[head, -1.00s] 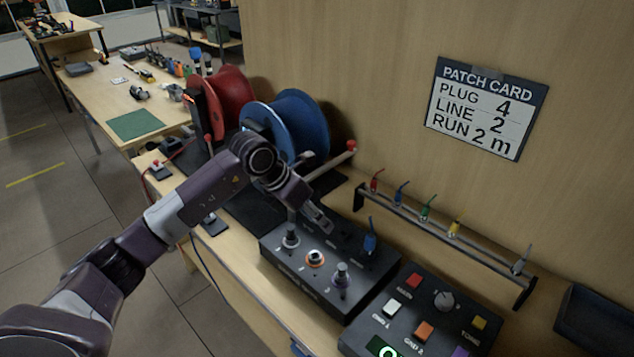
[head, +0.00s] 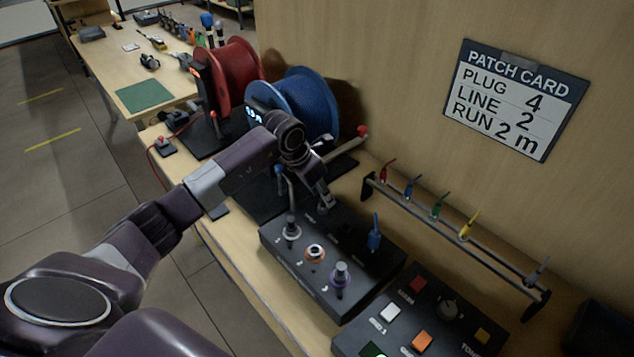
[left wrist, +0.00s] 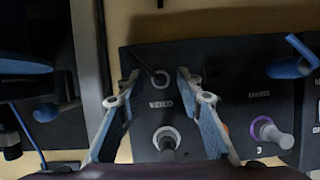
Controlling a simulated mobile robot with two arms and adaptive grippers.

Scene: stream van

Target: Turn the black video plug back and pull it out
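The black video plug (left wrist: 140,68) shows in the left wrist view as a dark piece at the ringed socket above the VIDEO label, on the dark plug panel (left wrist: 225,68). In the head view the plug is hidden behind my left gripper (head: 324,203), which hangs over the panel's back left end. In the left wrist view the left gripper (left wrist: 157,76) is open. Its two fingers stand apart on either side of the plug and socket, and I see no clear contact. My right gripper is in neither view.
A blue plug (head: 374,236) and a purple-ringed knob (head: 340,277) share the panel. A rail with coloured plugs (head: 455,240) runs behind. The blue cable reel (head: 305,105) stands beyond the gripper; a button box (head: 375,325) is in front.

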